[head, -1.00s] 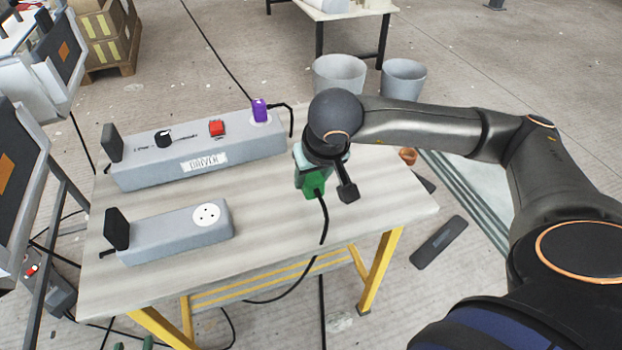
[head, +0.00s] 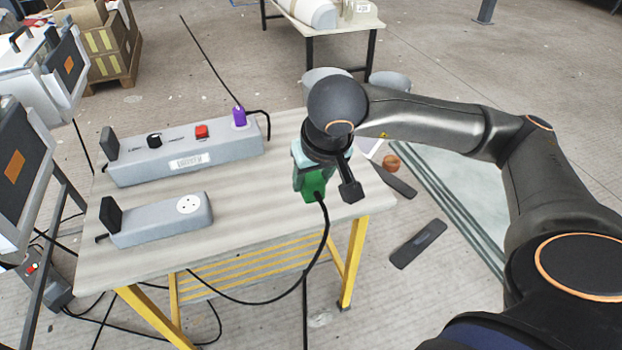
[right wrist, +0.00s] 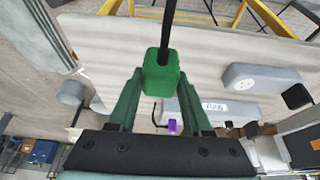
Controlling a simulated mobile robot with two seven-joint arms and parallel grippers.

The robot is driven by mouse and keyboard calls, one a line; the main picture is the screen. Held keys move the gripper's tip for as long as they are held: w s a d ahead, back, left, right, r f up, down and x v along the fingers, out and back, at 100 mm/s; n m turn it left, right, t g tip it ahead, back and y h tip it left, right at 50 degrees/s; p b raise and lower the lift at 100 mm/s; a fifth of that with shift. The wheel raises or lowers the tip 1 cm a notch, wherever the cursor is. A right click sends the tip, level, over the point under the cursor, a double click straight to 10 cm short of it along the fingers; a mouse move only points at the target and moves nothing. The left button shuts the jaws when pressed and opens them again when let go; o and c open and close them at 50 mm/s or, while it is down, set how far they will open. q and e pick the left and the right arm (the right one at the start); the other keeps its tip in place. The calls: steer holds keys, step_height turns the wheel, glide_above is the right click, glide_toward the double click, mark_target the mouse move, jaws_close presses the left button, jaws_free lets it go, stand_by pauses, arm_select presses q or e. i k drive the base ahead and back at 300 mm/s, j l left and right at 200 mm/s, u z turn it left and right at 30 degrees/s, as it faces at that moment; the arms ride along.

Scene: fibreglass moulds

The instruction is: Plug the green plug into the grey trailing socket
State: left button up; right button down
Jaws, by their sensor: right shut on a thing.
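My right gripper (head: 310,178) is shut on the green plug (head: 313,186), above the right part of the table. In the right wrist view the green plug (right wrist: 162,72) sits between the two fingers, with its black cable running up out of the picture. The grey trailing socket (head: 160,225) lies on the table's front left, its round white outlet face (head: 189,204) up and empty. It also shows at the right of the right wrist view (right wrist: 262,78). The plug is apart from the socket, to its right. My left gripper is not in view.
A longer grey driver box (head: 185,158) with a red switch lies behind the socket, a purple plug (head: 240,117) in its right end. The table (head: 250,210) is bare between socket and plug. Grey buckets (head: 390,82) stand behind; the green plug's cable hangs over the front edge.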

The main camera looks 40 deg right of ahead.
mark_target(128, 227)
steer(key=i+j, duration=0.15)
steer(key=j, duration=0.25)
steer(key=i+j, duration=0.15)
steer(key=j, duration=0.25)
steer(key=i+j, duration=0.1)
steer(key=j, duration=0.3)
steer(key=z, duration=0.05)
